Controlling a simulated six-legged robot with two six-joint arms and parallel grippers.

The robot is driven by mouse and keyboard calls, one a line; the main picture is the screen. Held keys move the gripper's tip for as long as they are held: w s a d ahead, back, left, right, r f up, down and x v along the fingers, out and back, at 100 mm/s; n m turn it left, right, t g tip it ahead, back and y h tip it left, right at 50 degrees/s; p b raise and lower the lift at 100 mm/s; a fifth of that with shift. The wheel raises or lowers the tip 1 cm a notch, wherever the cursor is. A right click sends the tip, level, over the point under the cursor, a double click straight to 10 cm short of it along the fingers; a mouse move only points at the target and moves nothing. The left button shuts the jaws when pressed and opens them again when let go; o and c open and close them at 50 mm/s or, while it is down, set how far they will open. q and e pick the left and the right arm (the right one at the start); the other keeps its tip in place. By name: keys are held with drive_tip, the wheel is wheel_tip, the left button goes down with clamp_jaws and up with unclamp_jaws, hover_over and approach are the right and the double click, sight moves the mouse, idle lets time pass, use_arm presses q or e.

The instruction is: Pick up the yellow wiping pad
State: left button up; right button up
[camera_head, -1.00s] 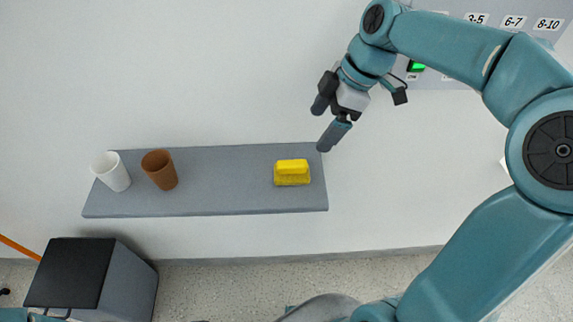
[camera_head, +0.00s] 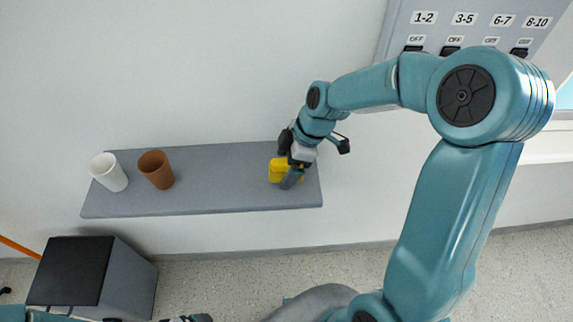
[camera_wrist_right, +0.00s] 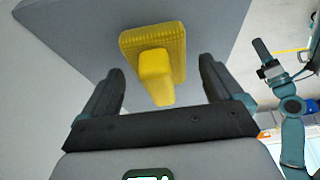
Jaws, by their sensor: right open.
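The yellow wiping pad (camera_head: 275,171) lies on the right part of the grey shelf (camera_head: 220,179), partly hidden behind my right gripper (camera_head: 288,164) in the head view. In the right wrist view the pad (camera_wrist_right: 153,50) shows its wide ribbed base and a smooth raised handle. My right gripper (camera_wrist_right: 162,88) is open there, with the handle's end between its two fingers and a gap on each side. In the head view, a small dark part at the bottom edge may be my left gripper, but it is too cut off to tell.
A white cup (camera_head: 109,172) and a brown cup (camera_head: 156,169) stand on the shelf's left part. A dark box (camera_head: 95,272) stands below at the lower left. A grey switch panel (camera_head: 470,30) is on the wall at upper right. The shelf's middle is clear.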

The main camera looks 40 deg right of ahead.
drive_tip(key=shift+f, duration=0.1)
drive_tip(key=c, duration=1.1)
drive_tip(key=shift+c, duration=0.2)
wheel_tip(320, 180, up, 20)
drive_tip(key=shift+b, duration=0.35)
